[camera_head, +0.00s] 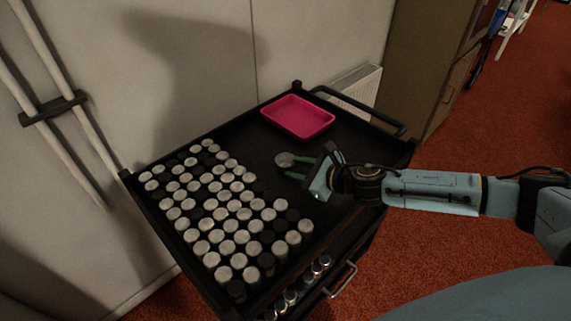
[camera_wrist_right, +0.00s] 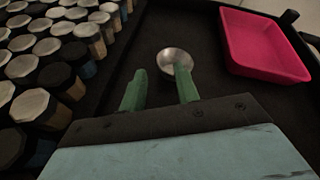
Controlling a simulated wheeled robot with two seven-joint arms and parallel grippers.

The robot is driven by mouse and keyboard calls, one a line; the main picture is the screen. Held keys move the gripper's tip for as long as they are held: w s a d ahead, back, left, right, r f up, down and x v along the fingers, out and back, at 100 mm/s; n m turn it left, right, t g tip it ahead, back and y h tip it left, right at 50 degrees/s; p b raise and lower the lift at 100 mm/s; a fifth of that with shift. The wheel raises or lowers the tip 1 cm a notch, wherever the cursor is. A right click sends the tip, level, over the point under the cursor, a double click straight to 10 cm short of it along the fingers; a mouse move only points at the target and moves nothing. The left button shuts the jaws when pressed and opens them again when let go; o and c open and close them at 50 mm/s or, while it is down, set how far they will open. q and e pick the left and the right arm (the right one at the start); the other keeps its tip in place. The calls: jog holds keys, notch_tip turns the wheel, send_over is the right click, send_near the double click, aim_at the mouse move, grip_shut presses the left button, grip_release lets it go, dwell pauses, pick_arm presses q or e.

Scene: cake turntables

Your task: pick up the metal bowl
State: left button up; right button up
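The metal bowl (camera_head: 284,159) is small, round and silvery. It sits on the black cart top between the jars and the pink tray. In the right wrist view the bowl (camera_wrist_right: 174,61) lies just beyond my fingertips, nearer the right finger, which overlaps its lower edge. My right gripper (camera_head: 282,169) has green fingers, and it also shows in the right wrist view (camera_wrist_right: 160,72). The fingers are apart with nothing visible between them. Whether the right finger touches the bowl I cannot tell. My left gripper is in neither view.
Many pale- and dark-lidded jars (camera_head: 212,248) stand in rows left of the bowl. A pink tray (camera_head: 298,117) lies behind it. The black cart (camera_head: 352,147) has raised corners and a rail. Bare surface lies around the bowl. A wall (camera_head: 190,60) stands behind.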

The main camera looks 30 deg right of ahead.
aim_at(285, 163)
jog(key=shift+b+x, duration=0.55)
jog(key=shift+x, duration=1.85)
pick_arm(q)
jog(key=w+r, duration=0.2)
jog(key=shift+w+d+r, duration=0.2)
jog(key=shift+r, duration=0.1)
pick_arm(e)
jog(key=shift+s+f, duration=0.1)
grip_shut()
